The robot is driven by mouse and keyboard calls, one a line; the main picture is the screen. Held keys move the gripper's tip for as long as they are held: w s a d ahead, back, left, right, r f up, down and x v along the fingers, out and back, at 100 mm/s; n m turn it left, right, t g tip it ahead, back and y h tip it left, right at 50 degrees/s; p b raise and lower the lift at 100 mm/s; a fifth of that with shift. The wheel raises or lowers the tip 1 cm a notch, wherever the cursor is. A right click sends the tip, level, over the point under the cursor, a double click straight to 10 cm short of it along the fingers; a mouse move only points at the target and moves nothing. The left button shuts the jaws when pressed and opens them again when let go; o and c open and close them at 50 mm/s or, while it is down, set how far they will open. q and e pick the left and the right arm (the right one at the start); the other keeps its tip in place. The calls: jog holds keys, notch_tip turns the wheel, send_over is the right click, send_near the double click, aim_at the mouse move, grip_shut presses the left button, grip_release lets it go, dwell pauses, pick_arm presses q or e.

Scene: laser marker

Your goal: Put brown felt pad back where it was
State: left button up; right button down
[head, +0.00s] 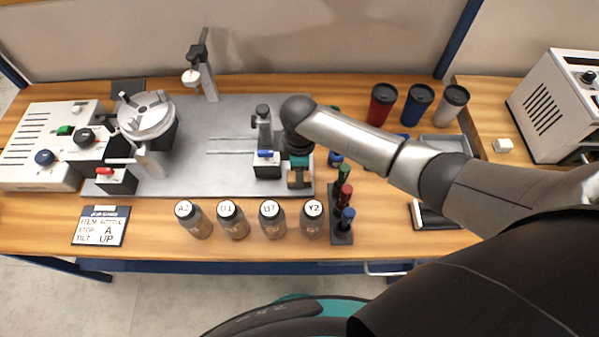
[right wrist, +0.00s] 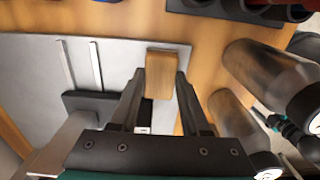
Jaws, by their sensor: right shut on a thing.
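The brown felt pad (head: 296,180) is at the right end of the grey metal plate (head: 225,182), near its front right corner. In the right wrist view the pad (right wrist: 161,70) is a small tan-brown block between the fingertips. My right gripper (head: 299,168) points down and is shut on the pad; its fingers also show in the right wrist view (right wrist: 158,84). The pad is over or beside the plate's edge; I cannot tell whether it touches the surface. My left gripper is not in view.
A stop block with a blue lever (head: 266,165) stands just left of my gripper. Several lidded bottles (head: 271,220) line the front, and a dark rack of coloured markers (head: 342,215) is to the right. A rotary fixture (head: 147,117) and sign (head: 101,226) are left. Cups (head: 418,104) stand behind.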

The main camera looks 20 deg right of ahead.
jog(key=shift+f, duration=0.15)
jog(key=c, duration=0.8)
grip_release()
jog(key=shift+f, duration=0.1)
jog(key=shift+c, duration=0.2)
jog(key=o, duration=0.5)
jog(key=shift+c, duration=0.2)
notch_tip(320, 180, up, 12)
jog(key=p, duration=0.2)
jog(key=shift+r+p, duration=0.2)
jog(key=shift+p, duration=0.15)
